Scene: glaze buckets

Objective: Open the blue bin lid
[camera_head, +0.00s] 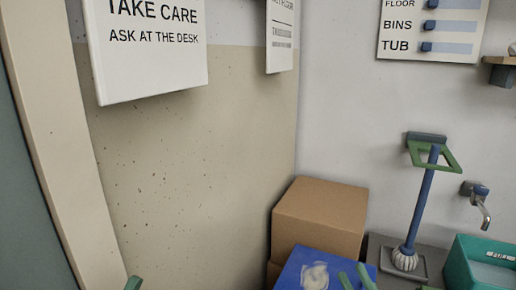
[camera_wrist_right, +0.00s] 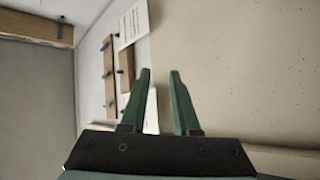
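The blue bin lid (camera_head: 297,272) shows at the bottom centre of the head view, in front of the cardboard boxes. It has a pale smear on it, and its near part is cut off by the picture edge. My right gripper (camera_head: 355,277) shows as two green fingertips over the lid's right side; I cannot tell whether they touch it. In the right wrist view the fingers of this gripper (camera_wrist_right: 160,72) stand apart with nothing between them. One green tip of my left gripper (camera_head: 133,284) shows at the bottom left, too little to tell its state.
Stacked cardboard boxes (camera_head: 320,217) stand in the corner behind the lid. To the right are a blue-handled brush (camera_head: 422,205) on a grey surface, a wall tap (camera_head: 480,203) and a teal tub (camera_head: 465,262) with a FULL label. A sign (camera_head: 150,50) hangs at the upper left.

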